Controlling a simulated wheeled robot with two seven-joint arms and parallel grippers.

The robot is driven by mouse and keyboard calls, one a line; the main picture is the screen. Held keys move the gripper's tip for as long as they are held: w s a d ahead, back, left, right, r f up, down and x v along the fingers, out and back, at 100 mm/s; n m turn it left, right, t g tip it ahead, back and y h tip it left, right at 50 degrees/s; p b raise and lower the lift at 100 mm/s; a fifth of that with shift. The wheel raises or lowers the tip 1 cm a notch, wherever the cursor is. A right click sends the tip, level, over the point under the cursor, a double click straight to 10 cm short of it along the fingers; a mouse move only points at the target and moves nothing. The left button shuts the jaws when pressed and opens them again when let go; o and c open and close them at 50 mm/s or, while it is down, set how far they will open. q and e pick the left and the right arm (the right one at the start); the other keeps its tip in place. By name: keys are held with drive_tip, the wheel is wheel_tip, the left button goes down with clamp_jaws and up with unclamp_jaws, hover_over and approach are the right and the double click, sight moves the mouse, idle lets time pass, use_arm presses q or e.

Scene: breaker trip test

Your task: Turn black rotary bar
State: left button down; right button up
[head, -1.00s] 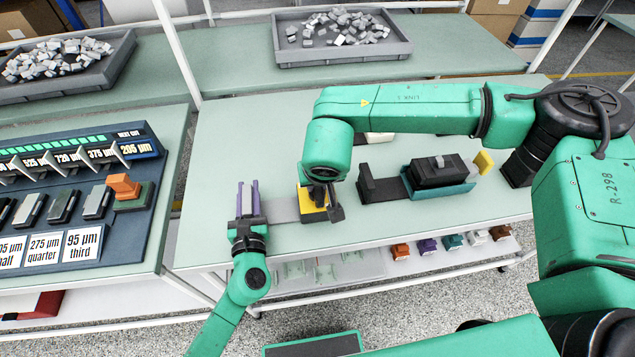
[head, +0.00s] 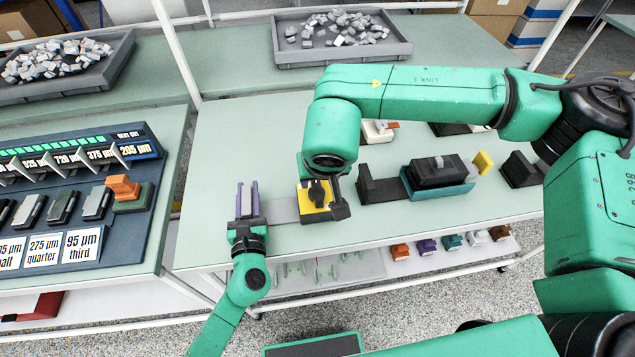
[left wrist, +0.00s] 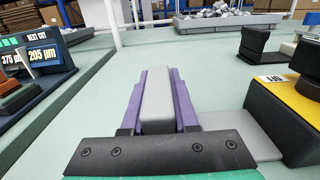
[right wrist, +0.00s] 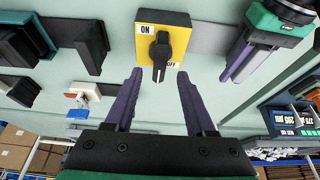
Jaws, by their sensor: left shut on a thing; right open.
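The black rotary bar (right wrist: 160,52) sits on a yellow switch face (right wrist: 178,38) marked ON and OFF. In the right wrist view it stands roughly upright, its lower end beside the OFF label. The yellow switch also shows in the head view (head: 312,203). My right gripper (right wrist: 160,76) is open, its purple fingers pointing toward the switch with the bar in line between them; they appear apart from it. In the head view my right wrist hides most of that gripper. My left gripper (head: 247,200) is shut on the grey rail (left wrist: 157,105) left of the switch.
A black end block (head: 375,187) and a black device on a teal base (head: 440,178) stand right of the switch. A white part with an orange lever (head: 378,130) lies behind. The labelled blue panel (head: 75,200) is at left; grey trays (head: 345,54) stand behind.

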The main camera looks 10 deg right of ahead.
drive_tip(key=v, duration=0.7)
drive_tip(key=shift+r, duration=0.1)
use_arm(q)
drive_tip(key=c, duration=0.6)
unclamp_jaws()
